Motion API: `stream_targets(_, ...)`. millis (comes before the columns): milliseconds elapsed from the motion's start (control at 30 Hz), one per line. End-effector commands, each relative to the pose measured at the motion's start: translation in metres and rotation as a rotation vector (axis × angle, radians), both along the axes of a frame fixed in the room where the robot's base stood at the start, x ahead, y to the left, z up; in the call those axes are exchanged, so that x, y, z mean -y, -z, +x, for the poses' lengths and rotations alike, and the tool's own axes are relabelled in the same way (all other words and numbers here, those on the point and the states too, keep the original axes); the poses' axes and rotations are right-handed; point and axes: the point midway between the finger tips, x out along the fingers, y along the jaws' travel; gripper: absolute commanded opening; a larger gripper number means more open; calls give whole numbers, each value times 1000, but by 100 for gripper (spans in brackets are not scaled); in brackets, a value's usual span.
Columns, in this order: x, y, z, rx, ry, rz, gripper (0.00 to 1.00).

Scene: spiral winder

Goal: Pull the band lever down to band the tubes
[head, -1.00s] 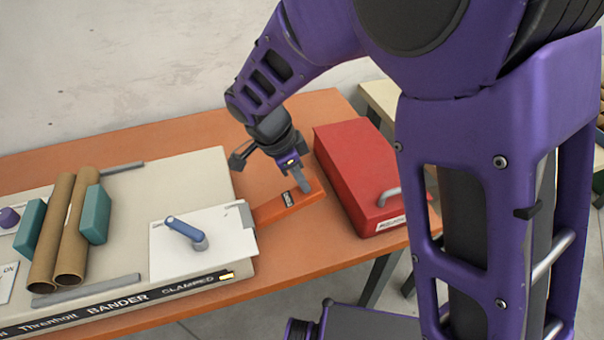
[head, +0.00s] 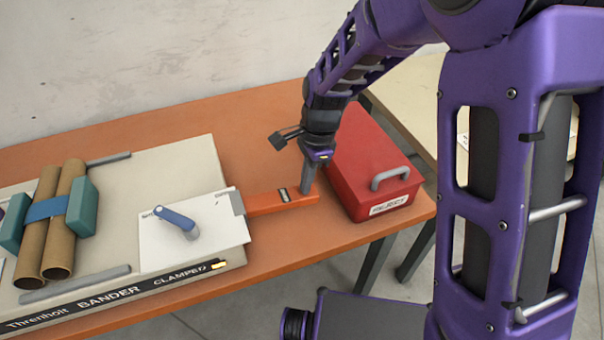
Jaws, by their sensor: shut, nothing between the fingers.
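The orange band lever (head: 265,203) sticks out to the right from the bander (head: 190,160). My gripper (head: 306,190) is shut and empty, fingers pointing down at the lever's outer end; whether they touch it I cannot tell. Two brown cardboard tubes (head: 32,238) lie side by side between two teal jaws (head: 82,208) on the left. A blue band (head: 47,208) lies across the tubes at mid-length. The bander's front reads "CLAMPED" beside a lit yellow lamp (head: 218,266).
A blue lever (head: 176,220) sits on the bander's white plate (head: 150,248). A red reject box (head: 368,165) with a grey handle stands just right of my gripper. The orange table top (head: 240,120) is clear behind the lever.

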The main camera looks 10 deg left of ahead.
Motion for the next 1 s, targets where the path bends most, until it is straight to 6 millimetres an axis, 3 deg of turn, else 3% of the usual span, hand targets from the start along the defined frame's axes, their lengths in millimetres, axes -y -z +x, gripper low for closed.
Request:
stream_targets(333,2,26,0,-56,-4,83,0)
stream_targets(1000,4,36,-2,-58,-4,76,0)
